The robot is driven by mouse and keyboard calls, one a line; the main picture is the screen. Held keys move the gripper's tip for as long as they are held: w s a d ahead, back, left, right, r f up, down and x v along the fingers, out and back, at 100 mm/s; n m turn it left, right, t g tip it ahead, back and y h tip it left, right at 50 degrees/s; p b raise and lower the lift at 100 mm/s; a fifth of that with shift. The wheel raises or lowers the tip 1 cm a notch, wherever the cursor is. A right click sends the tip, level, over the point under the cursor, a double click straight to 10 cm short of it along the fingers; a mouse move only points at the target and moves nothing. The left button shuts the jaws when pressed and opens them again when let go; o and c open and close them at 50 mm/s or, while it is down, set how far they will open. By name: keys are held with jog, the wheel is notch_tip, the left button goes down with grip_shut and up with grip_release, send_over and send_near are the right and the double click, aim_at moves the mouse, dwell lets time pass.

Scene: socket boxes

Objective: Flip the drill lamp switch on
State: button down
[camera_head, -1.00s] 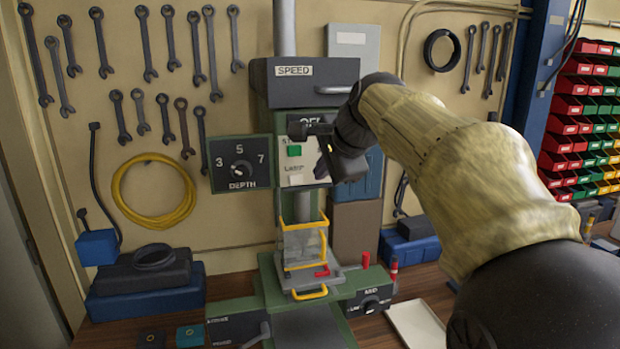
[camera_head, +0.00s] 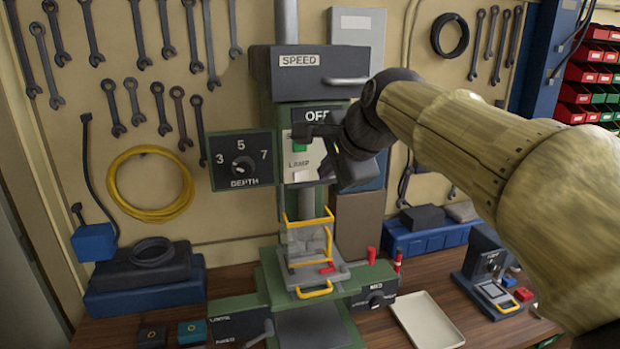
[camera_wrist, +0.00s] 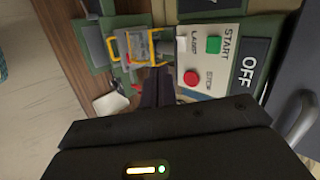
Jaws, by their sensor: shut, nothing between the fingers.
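The drill press has a pale control panel with a green START button (camera_head: 299,146) and the label LAMP. Below the label sits the small whitish lamp switch (camera_head: 303,177). In the wrist view the panel is turned sideways, and the switch (camera_wrist: 166,47) shows left of the label; its position is too small to tell. My gripper (camera_head: 329,168) is just right of the panel in the head view, its fingers largely hidden behind the hand. In the wrist view the fingers (camera_wrist: 157,74) are together and empty, beside the red STOP button (camera_wrist: 191,78), apparently apart from the switch.
A yellow-framed guard (camera_head: 308,240) stands under the panel. The SPEED housing (camera_head: 305,72) with its handle projects above, and the DEPTH dial (camera_head: 241,161) is at the left. An empty tray (camera_head: 426,320) and a small device (camera_head: 492,275) are on the bench to the right.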

jog(key=p, duration=0.5)
send_near(300, 179)
jog(key=w+a+f, duration=0.1)
jog(key=w+f, duration=0.1)
jog(key=f, duration=0.1)
jog(key=a+f, duration=0.1)
jog(key=f, duration=0.1)
jog(key=shift+w+a+f, duration=0.15)
jog(key=shift+w+a, duration=0.2)
jog(key=shift+w, duration=0.05)
jog(key=shift+w+a+f, duration=0.1)
jog(key=shift+w+a, duration=0.05)
jog(key=shift+w, duration=0.1)
